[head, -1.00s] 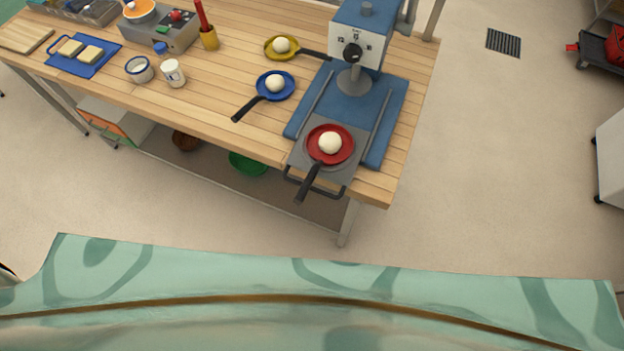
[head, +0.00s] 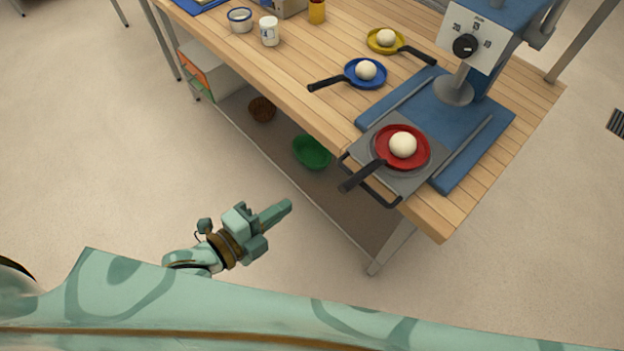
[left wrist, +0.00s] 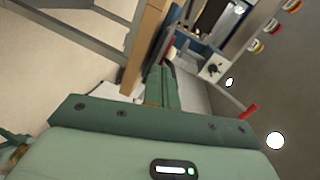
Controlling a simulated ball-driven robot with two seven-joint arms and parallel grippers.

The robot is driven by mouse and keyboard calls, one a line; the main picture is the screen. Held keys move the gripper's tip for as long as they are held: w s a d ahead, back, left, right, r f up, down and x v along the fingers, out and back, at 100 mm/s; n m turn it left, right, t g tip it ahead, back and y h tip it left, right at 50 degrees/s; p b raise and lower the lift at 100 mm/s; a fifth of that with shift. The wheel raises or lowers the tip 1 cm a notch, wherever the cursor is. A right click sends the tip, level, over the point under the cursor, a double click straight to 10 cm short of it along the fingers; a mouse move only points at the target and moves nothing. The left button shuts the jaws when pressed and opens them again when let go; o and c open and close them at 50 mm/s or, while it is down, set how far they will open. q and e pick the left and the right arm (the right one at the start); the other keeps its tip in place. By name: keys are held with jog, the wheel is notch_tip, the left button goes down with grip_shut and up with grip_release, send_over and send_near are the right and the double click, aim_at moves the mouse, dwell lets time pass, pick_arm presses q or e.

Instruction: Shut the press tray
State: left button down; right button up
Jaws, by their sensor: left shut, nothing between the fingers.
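The blue press (head: 478,32) stands on the right end of the wooden table. Its grey tray (head: 402,186) is drawn out toward the front edge, with a dark bar handle (head: 375,190) on its front. A red pan (head: 425,150) with a white dough ball (head: 403,145) sits on the tray, its black handle pointing front left. My left gripper (head: 288,206) is shut and empty, in front of the table and left of the tray handle, apart from it. In the left wrist view its fingers (left wrist: 158,80) point toward the table edge. My right gripper is not in view.
A blue pan (head: 378,80) and a yellow pan (head: 384,48), each with a dough ball, stand left of the press. The lower shelf holds a green bowl (head: 311,152) and a brown basket (head: 262,109). The floor before the table is clear.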

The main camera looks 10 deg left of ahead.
pick_arm(q)
jog(key=m, duration=0.1)
jog(key=m+b, duration=0.1)
jog(key=b, duration=0.1)
send_near(361, 149)
notch_tip(361, 149, down, 2)
jog(key=shift+w+a, duration=0.1)
dwell(0.4)
jog(key=x, duration=0.3)
jog(key=r+x, duration=0.1)
jog(key=x, duration=0.1)
jog(key=r+x, duration=0.1)
jog(key=x, duration=0.2)
jog(key=shift+w+d+f+b, duration=0.15)
jog(key=shift+w+d+b, duration=0.2)
jog(key=shift+w+b, duration=0.1)
